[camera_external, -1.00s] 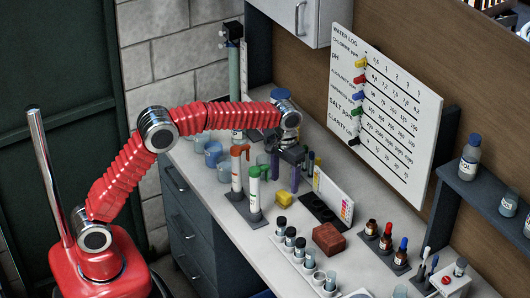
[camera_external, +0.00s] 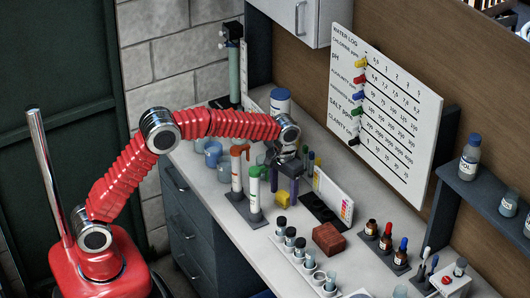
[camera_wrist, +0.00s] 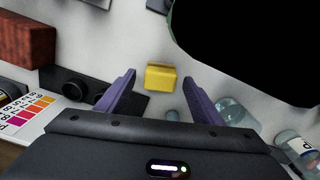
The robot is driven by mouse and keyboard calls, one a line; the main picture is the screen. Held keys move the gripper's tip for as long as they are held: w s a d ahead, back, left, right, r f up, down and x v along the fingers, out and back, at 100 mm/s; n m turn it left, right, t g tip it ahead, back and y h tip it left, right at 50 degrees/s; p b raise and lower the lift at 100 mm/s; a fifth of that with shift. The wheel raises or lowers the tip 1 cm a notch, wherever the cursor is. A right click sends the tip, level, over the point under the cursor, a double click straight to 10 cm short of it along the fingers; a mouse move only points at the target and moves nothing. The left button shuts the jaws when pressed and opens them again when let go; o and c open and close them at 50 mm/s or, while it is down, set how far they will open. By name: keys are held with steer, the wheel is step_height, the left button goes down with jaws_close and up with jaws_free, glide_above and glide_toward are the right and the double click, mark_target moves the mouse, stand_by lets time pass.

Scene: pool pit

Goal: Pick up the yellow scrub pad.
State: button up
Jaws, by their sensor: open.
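The yellow scrub pad (camera_external: 283,198) is a small block lying on the white counter, just right of the white test bottles in the outside view. In the wrist view the pad (camera_wrist: 161,77) lies ahead of my gripper (camera_wrist: 160,88), centred between the two purple fingers. My gripper (camera_external: 284,198) is open and empty. In the outside view its fingers point down above and around the pad's place. I cannot tell the exact height of the fingertips over the counter.
A white bottle with a green cap (camera_external: 254,192) and one with an orange cap (camera_external: 236,172) stand close left. A black tray (camera_external: 318,208) and a red-brown block (camera_external: 328,238) lie to the right. A vial rack (camera_external: 300,262) is in front. A large black shape (camera_wrist: 250,45) fills the wrist view's upper right.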

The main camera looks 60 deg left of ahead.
mark_target(284, 194)
steer(key=shift+c, duration=0.5)
steer(key=c, duration=1)
step_height(284, 194, up, 10)
steer(key=shift+r, duration=0.1)
stand_by(0.5)
